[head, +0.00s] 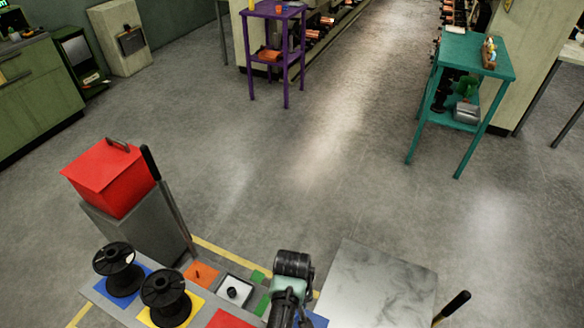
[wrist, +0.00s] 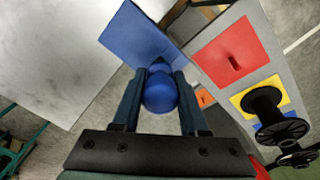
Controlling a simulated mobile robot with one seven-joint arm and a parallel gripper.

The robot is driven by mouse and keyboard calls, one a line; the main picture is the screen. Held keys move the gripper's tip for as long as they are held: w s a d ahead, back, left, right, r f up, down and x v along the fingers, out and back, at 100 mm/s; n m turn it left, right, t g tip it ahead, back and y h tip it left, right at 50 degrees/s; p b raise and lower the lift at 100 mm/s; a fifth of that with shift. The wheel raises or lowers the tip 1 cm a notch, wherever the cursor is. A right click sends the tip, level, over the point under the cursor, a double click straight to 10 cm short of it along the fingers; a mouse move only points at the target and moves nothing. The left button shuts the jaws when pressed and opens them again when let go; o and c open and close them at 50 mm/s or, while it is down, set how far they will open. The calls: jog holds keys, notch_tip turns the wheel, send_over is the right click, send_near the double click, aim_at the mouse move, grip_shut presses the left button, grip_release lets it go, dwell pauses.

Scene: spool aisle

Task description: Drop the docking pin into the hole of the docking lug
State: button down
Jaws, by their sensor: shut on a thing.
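In the wrist view my gripper (wrist: 160,98) is shut on a blue round knob, which looks like the head of the docking pin (wrist: 160,94). The knob sits between the two dark fingers. The pin's shank is hidden beneath it. A blue square panel (wrist: 133,30) lies just beyond the fingertips. I cannot make out the docking lug or its hole; the knob and fingers may cover them. In the head view my arm comes down at the bottom centre, and the fingers and pin are not visible there.
A grey board with coloured squares holds black spools (head: 167,297). A bare metal tabletop (head: 380,285) stands right of my arm, beside a black handle (head: 453,307). A red box (head: 108,180) stands left. Purple (head: 275,15) and teal (head: 475,55) tables stand farther off, with open floor between.

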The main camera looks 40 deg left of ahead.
jog(key=shift+f+b, duration=1.15)
jog(key=shift+f, duration=0.4)
jog(key=shift+c, duration=1.8)
grip_release()
jog(key=shift+r, duration=0.1)
notch_tip(320, 180, up, 13)
